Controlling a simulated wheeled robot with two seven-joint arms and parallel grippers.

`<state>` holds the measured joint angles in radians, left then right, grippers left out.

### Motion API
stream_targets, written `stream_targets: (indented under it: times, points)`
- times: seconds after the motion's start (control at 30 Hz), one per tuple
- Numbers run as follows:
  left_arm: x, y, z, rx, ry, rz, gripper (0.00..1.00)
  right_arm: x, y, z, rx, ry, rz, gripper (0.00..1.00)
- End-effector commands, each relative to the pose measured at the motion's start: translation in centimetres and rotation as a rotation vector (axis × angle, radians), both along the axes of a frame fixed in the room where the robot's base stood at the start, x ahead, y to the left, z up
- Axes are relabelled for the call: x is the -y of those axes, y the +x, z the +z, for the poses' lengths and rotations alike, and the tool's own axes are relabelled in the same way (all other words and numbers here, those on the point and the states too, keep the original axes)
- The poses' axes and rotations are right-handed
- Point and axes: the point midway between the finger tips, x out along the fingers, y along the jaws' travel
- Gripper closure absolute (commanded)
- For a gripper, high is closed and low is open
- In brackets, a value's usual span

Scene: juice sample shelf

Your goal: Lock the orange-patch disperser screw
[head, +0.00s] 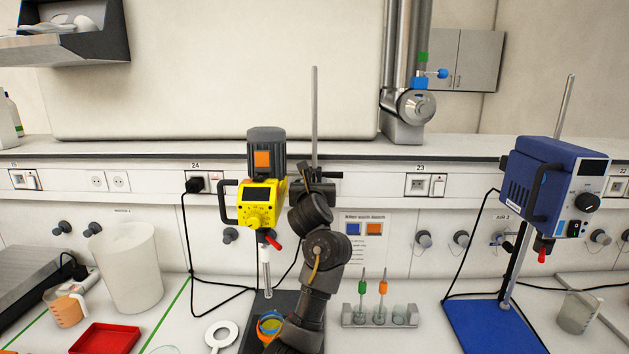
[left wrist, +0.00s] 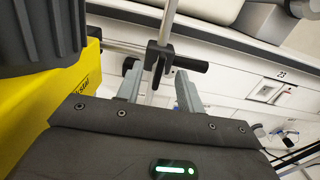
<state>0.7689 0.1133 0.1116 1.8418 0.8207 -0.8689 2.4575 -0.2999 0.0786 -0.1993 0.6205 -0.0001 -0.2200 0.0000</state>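The orange-patch disperser (head: 262,205) has a yellow body and a dark motor with an orange patch on it. It hangs on a vertical metal rod (head: 315,110) by a black clamp. The clamp's dark bar and screw (head: 333,175) show just right of the rod. In the left wrist view, the black clamp (left wrist: 157,58) on the rod lies beyond my fingertips. My left gripper (left wrist: 161,82) is open, with its grey fingers apart on either side of the clamp; contact is unclear. In the head view my left arm hides its fingers. My right gripper is not in view.
A blue disperser (head: 553,190) stands on a blue base (head: 490,325) at right. A test-tube rack (head: 380,317) stands between the two stands. A white bin (head: 128,268), a red tray (head: 105,339) and an orange-filled beaker (head: 66,308) are at left.

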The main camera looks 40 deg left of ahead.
Motion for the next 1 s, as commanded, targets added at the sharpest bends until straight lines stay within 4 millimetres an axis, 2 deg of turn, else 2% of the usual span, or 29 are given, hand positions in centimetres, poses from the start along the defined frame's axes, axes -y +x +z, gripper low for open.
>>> stream_targets:
  times: [0.13, 0.4, 0.47, 0.7, 1.0]
  points:
    - [-0.58, 0.66, 0.00, -0.001, 0.000, 0.000, 0.63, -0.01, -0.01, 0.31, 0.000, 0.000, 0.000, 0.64]
    - [-0.65, 0.79, -0.10, 0.000, -0.002, 0.000, 0.63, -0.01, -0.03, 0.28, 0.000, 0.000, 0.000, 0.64]
    - [-0.64, 0.78, -0.09, 0.000, -0.002, 0.000, 0.68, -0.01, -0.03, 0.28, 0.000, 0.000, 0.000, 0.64]
    - [-0.60, 0.79, -0.08, 0.000, -0.001, -0.001, 0.99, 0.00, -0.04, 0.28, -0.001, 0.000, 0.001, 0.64]
    - [-0.49, 0.84, -0.14, -0.012, 0.014, -0.002, 1.00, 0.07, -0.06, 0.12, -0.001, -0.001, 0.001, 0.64]
